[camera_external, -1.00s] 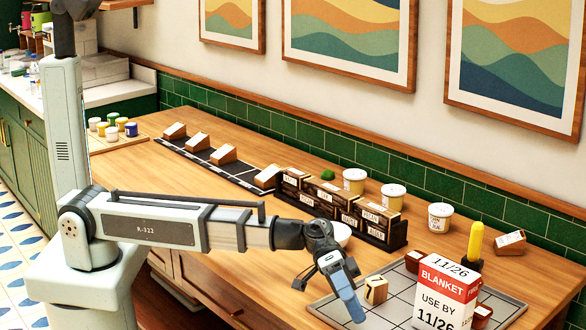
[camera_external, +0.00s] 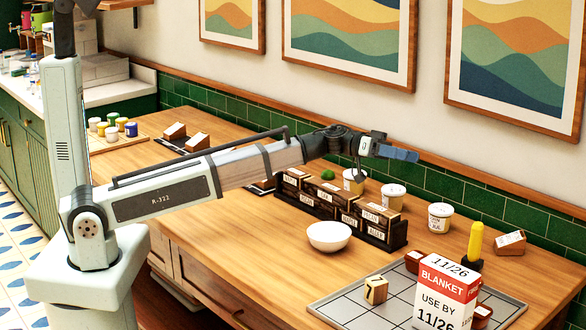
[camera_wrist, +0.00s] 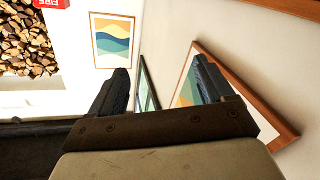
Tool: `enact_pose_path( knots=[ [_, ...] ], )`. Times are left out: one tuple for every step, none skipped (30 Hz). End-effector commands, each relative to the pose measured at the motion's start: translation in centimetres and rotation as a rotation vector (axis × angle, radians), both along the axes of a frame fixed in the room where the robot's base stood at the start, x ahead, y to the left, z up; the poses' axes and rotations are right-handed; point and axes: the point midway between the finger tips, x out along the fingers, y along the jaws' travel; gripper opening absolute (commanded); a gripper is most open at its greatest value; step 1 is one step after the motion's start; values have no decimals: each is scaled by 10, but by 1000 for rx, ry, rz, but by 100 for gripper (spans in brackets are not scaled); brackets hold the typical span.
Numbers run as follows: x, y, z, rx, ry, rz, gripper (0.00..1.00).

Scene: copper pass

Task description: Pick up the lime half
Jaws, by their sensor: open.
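A small green rounded thing (camera_external: 327,174), which may be the lime half, sits behind the dark labelled rack (camera_external: 397,240) on the wooden counter. It is too small to make out a cut face. My gripper (camera_external: 402,153) is raised above the rack and the white tubs, to the right of the green thing and apart from it. Its blue fingers point right, roughly level. In the wrist view my gripper (camera_wrist: 162,82) is open, with nothing between the fingers. That view shows wall and pictures, no lime.
A white bowl (camera_external: 329,236) stands in front of the rack. White tubs (camera_external: 393,196) stand behind it. A grey gridded tray (camera_external: 345,304), a wooden block (camera_external: 376,290) and a red-white box (camera_external: 445,292) are at front right.

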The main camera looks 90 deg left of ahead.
Motion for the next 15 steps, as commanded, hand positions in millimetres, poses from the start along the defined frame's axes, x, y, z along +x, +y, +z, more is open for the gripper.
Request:
enact_pose_path(
  knots=[
    [0, 17, 5, 17, -9, 20, 81],
    [-1, 26, 6, 27, -13, 30, 81],
    [-3, 37, 8, 39, -15, 44, 81],
    [-4, 44, 9, 49, -14, 52, 81],
    [-5, 52, 10, 59, -12, 61, 81],
    [-7, 63, 11, 72, -7, 72, 81],
    [-8, 70, 11, 82, 0, 79, 81],
    [-10, 78, 11, 93, 11, 85, 81],
    [-13, 88, 9, 106, 30, 96, 81],
    [-15, 96, 8, 117, 48, 102, 81],
    [-18, 103, 6, 125, 71, 108, 81],
    [-21, 110, 2, 136, 102, 114, 81],
    [-23, 115, -1, 144, 127, 119, 81],
    [-26, 121, -5, 150, 156, 124, 81],
    [-29, 128, -10, 157, 196, 134, 81]
  ],
)
